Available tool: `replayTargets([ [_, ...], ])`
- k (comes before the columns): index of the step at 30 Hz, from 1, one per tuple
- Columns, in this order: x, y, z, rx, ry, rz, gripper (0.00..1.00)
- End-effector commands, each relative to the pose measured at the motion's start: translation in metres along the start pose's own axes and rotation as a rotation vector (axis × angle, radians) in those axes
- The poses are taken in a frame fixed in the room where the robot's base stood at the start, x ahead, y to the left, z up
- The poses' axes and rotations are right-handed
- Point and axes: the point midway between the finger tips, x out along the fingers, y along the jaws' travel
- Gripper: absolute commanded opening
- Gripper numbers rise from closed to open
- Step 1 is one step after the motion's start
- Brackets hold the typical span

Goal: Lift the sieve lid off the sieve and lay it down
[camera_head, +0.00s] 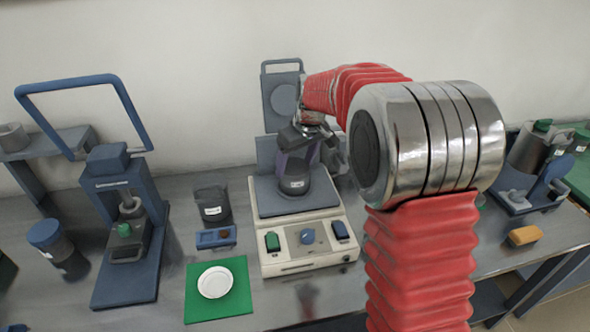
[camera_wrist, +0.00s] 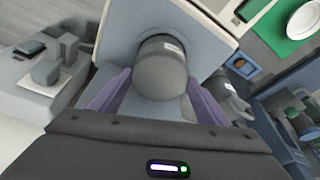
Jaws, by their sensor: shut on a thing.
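The sieve (camera_head: 293,186) is a dark grey cylinder with a white label. It stands upright on the grey plate of the shaker in the middle of the bench. In the wrist view the sieve (camera_wrist: 165,62) shows between my two purple fingers. My gripper (camera_head: 298,160) comes from above and is shut on the lid at the top of the sieve (camera_wrist: 158,85). The lid has nearly the same grey as the body, and the fingers partly cover it. I cannot tell whether there is a gap between lid and sieve.
A green mat (camera_head: 240,300) with a white dish (camera_head: 215,282) lies left of the shaker base (camera_head: 300,262). A dark labelled pot (camera_head: 212,205) and a small blue tray (camera_head: 216,238) stand behind it. A blue press (camera_head: 125,220) is further left.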

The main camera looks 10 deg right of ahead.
Motion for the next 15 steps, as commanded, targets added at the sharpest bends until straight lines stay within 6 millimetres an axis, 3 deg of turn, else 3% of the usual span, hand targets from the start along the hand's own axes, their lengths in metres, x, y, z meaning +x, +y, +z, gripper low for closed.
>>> replayTargets([
  [9, -0.003, 0.0, -0.001, 0.0, 0.001, 0.0, 0.46],
  [15, -0.021, 0.0, -0.007, -0.001, 0.003, 0.001, 0.46],
])
